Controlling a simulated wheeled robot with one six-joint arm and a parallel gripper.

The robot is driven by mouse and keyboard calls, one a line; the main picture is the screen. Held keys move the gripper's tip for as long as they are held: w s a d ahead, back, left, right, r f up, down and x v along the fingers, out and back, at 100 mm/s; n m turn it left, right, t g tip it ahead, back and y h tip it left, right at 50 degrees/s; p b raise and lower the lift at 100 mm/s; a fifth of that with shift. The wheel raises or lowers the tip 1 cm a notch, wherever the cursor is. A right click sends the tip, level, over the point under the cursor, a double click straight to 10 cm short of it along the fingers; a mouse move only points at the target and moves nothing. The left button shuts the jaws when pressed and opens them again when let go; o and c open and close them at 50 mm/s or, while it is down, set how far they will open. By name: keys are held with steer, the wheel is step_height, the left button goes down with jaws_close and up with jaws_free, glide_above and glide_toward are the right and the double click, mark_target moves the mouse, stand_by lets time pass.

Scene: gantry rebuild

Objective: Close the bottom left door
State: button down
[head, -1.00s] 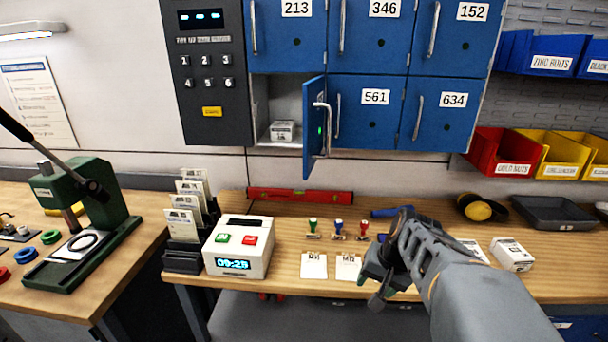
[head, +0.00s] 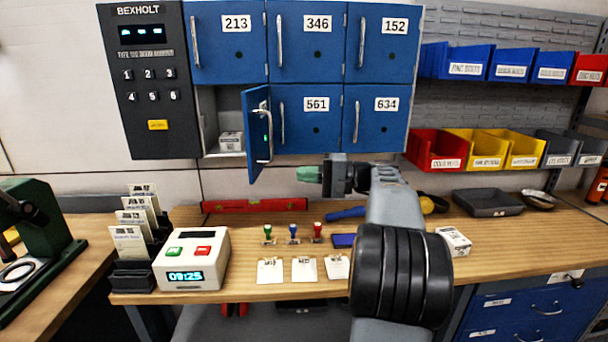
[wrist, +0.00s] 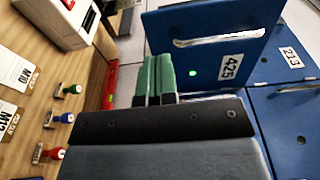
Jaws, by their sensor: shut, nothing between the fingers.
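The bottom left door (head: 257,134) of the blue locker stands swung open toward me. It carries a silver handle and a small green light. Its compartment (head: 208,122) is open, with a small white box (head: 231,141) inside. In the wrist view the door (wrist: 205,45) shows the label 425, its handle and the green light. In the wrist view the fingertips (wrist: 157,73) are together beside the door's face, apart from the handle.
The other locker doors, such as 561 (head: 300,120), are shut. A keypad panel (head: 150,85) is left of the compartment. On the bench below are a red level (head: 254,205), several stamps, a white clock box (head: 191,259) and cards. Coloured bins (head: 435,150) hang at right.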

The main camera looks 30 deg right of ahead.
mark_target(254, 173)
steer(key=p+x, duration=0.2)
steer(key=x, duration=0.8)
steer(key=shift+w+a, duration=0.1)
steer(key=shift+w, duration=0.05)
